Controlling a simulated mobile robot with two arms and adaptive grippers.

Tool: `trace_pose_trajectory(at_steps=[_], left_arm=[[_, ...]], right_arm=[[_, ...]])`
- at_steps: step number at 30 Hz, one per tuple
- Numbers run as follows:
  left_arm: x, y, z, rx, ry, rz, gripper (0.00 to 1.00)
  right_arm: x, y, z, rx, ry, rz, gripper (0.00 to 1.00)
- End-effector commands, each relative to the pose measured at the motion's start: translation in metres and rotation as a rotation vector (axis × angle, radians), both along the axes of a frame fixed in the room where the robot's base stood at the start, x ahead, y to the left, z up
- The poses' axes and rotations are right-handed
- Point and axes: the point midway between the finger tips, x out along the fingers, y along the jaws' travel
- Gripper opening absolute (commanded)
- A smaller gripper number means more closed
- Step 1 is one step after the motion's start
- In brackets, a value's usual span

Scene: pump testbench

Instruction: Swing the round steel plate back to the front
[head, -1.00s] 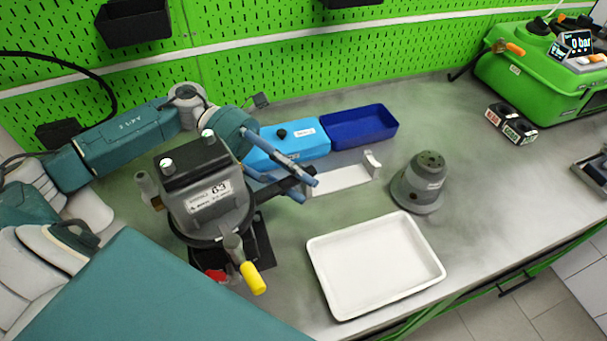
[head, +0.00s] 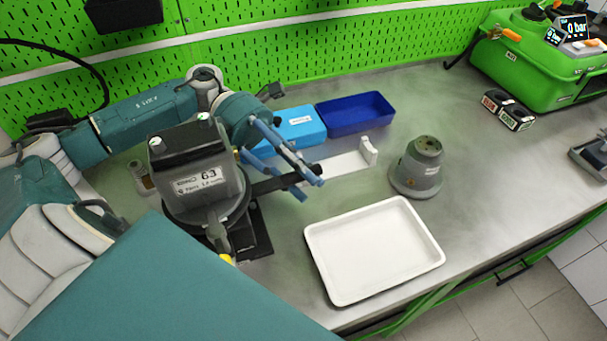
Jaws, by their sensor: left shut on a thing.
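A grey block-shaped unit with a black top and a label reading 63 (head: 200,181) stands at left centre in the head view. A round dark rim (head: 240,208) shows under it, above a black base (head: 258,240). I cannot tell for certain whether this rim is the round steel plate. A dark bar (head: 268,187) sticks out from the unit to the right. My left gripper (head: 311,190) has its blue fingers shut on this bar near its outer end. A yellow handle end (head: 227,258) barely shows in front of the unit. My right gripper is not in view.
A white tray (head: 372,250) lies front centre, with a grey conical part (head: 417,168) behind it. A white bracket (head: 345,163), a light-blue box (head: 301,125) and a dark-blue bin (head: 355,113) stand behind. A green pressure unit (head: 540,65) stands back right. The bench between is clear.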

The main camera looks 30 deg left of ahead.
Motion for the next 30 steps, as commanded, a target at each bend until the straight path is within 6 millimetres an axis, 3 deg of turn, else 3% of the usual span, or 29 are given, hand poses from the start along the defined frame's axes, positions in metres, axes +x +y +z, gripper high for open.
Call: trace_pose_trajectory(at_steps=[4, 5, 8, 19, 30], left_arm=[[0.0, 0.0, -0.001, 0.002, 0.0, -0.001, 0.0], [0.0, 0.0, -0.001, 0.002, 0.0, -0.001, 0.27], [0.0, 0.0, -0.001, 0.002, 0.0, -0.001, 0.45], [0.002, 0.006, 0.001, 0.002, -0.001, 0.002, 0.45], [0.013, 0.061, 0.012, 0.002, 0.0, 0.003, 0.45]], right_arm=[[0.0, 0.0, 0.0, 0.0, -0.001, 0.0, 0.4], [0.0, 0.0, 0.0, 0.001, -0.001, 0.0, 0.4], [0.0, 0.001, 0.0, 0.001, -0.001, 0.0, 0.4], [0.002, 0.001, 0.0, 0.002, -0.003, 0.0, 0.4], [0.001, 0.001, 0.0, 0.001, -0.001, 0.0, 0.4]])
